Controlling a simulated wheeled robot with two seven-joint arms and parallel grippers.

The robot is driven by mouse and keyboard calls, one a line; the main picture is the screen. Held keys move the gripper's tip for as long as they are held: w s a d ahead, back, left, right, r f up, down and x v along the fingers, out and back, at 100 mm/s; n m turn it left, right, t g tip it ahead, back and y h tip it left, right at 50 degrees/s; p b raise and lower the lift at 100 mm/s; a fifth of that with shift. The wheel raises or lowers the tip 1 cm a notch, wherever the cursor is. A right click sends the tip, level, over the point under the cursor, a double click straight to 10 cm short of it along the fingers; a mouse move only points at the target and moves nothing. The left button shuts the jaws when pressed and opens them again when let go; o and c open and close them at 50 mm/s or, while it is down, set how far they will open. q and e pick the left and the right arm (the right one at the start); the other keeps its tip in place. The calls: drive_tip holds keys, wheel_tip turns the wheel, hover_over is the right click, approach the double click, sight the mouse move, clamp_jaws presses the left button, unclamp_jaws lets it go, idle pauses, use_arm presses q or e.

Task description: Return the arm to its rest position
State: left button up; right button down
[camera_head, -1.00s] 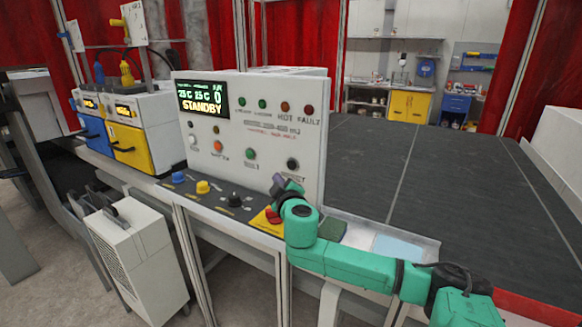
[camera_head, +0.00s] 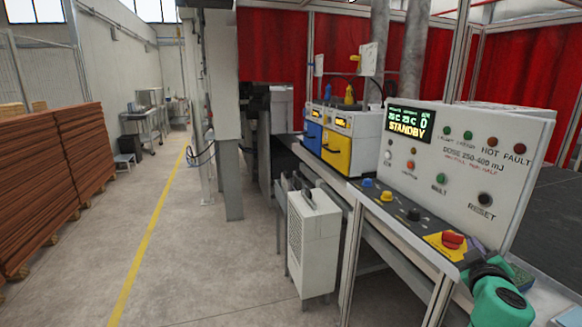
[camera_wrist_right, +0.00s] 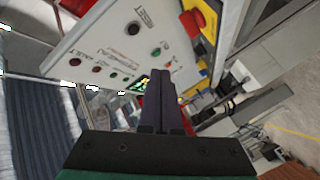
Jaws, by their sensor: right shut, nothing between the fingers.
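My right arm (camera_head: 500,300) is green and shows only at the bottom right of the head view. Its dark wrist end is beside the red knob (camera_head: 452,240) on the control panel. My right gripper (camera_wrist_right: 160,75) shows in the wrist view as two dark fingers closed together, with nothing between them. The panel face (camera_wrist_right: 110,35) with its buttons lies beyond the fingers. In the head view, the control panel (camera_head: 470,175) reads STANDBY. My left gripper is not in view.
Blue and yellow machine units (camera_head: 338,150) stand behind the console. Stacked brown boards (camera_head: 50,185) line the left side. The floor (camera_head: 200,270) between is clear, with a yellow line.

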drive_tip(key=s+a+f+g+y, duration=0.1)
drive_tip(key=a+f+g+y, duration=0.15)
drive_tip(key=f, duration=0.85)
drive_tip(key=s+a+f+m+g+y, duration=0.1)
drive_tip(key=s+a+f+g+y, duration=0.15)
drive_tip(key=s+a+f, duration=0.4)
drive_tip(key=s+a+f+g+y, duration=0.1)
drive_tip(key=s+a+f+g, duration=0.25)
drive_tip(key=s, duration=0.55)
drive_tip(key=s+a+f+m+g+y, duration=0.1)
drive_tip(key=s+a+f+g+y, duration=0.15)
drive_tip(key=s+a+f, duration=0.4)
drive_tip(key=s+d+f+g, duration=0.1)
drive_tip(key=s+f+g, duration=0.15)
drive_tip(key=f, duration=1.95)
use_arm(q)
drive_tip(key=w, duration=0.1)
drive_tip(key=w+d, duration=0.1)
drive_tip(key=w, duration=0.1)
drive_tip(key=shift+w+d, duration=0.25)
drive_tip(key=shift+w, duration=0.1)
use_arm(e)
drive_tip(key=s+d+f, duration=0.3)
drive_tip(key=s+f, duration=1.1)
drive_tip(key=s, duration=0.3)
drive_tip(key=shift+f+h, duration=0.35)
